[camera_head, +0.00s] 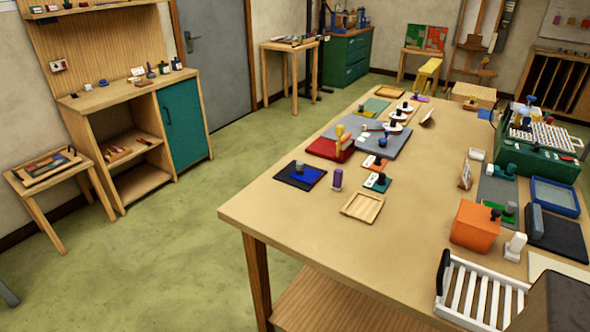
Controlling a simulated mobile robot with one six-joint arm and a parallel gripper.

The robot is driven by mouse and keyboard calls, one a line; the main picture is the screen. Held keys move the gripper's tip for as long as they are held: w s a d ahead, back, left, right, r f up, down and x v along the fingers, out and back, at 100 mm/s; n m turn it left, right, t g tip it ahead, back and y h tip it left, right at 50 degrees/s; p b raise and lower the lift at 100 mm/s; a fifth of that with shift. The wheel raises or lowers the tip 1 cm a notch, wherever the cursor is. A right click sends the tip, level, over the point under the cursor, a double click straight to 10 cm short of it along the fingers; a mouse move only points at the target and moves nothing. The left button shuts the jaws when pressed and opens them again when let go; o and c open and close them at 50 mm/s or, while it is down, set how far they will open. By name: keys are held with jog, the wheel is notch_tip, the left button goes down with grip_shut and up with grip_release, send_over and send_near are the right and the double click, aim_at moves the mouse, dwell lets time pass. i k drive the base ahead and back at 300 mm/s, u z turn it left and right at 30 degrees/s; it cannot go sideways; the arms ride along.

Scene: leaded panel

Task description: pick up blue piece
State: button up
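A bright blue flat piece (310,175) lies on a dark square mat (287,179) near the left edge of the large wooden table. A small dark knob (299,167) stands on or beside it; I cannot tell whether they are joined. Other blue items show too: a blue-framed tray (555,197) at the right and a small blue block (485,114) farther back. My gripper is not visible in this view.
The wooden table (290,225) has clear room at its front left. A purple peg (337,179), a teal piece (378,182) and an empty wooden tray (363,207) stand near the mat. An orange box (474,226) and white slatted rack (480,293) are at the right.

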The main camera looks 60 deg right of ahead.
aim_at(304, 175)
jog(key=i, duration=0.9)
jog(key=z, duration=0.05)
